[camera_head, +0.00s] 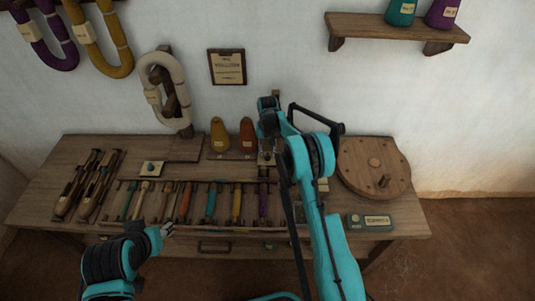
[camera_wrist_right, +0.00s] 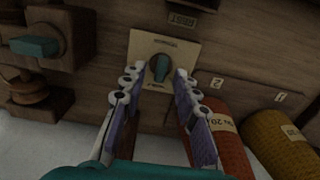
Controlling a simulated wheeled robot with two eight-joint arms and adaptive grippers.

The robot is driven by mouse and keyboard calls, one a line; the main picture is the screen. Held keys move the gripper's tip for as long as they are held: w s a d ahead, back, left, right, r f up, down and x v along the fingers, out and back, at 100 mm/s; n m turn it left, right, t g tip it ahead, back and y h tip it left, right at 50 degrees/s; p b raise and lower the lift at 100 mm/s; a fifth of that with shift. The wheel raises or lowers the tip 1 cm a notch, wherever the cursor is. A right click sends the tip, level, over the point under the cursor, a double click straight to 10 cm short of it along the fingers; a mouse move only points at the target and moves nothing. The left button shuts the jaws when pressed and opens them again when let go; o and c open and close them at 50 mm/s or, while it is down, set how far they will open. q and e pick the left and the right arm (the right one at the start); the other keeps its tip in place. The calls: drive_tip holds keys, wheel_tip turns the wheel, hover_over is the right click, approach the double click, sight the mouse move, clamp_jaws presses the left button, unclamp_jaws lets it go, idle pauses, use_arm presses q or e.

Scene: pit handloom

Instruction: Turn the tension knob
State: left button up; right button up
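The tension knob (camera_wrist_right: 160,70) is a small dark teal knob on a pale square plate (camera_wrist_right: 178,49) in the right wrist view. In the head view my right arm mostly hides it, and only part of the plate (camera_head: 265,159) shows. My right gripper (camera_wrist_right: 160,72) is open, its two fingers on either side of the knob in the wrist view. I cannot tell whether they touch it. In the head view the right gripper is mostly hidden by its own arm. My left gripper (camera_head: 167,229) is low at the table's front edge, too small to read.
An orange-red cone (camera_wrist_right: 218,135) and a yellow cone (camera_wrist_right: 277,140) stand close to my right gripper. A teal lever on a wooden block (camera_wrist_right: 35,47) is on the other side. A round wooden wheel (camera_head: 373,160) and a row of coloured shuttles lie on the table (camera_head: 50,190).

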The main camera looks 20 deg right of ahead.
drive_tip(key=shift+f, duration=0.1)
drive_tip(key=shift+c, duration=0.3)
clamp_jaws()
drive_tip(key=shift+n, duration=0.3)
drive_tip(key=n, duration=0.5)
drive_tip(key=shift+a+p, duration=0.15)
drive_tip(key=shift+p, duration=0.25)
drive_tip(key=n, duration=0.6)
drive_tip(key=shift+s+a, duration=0.1)
drive_tip(key=shift+a, duration=0.05)
drive_tip(key=shift+n, duration=0.3)
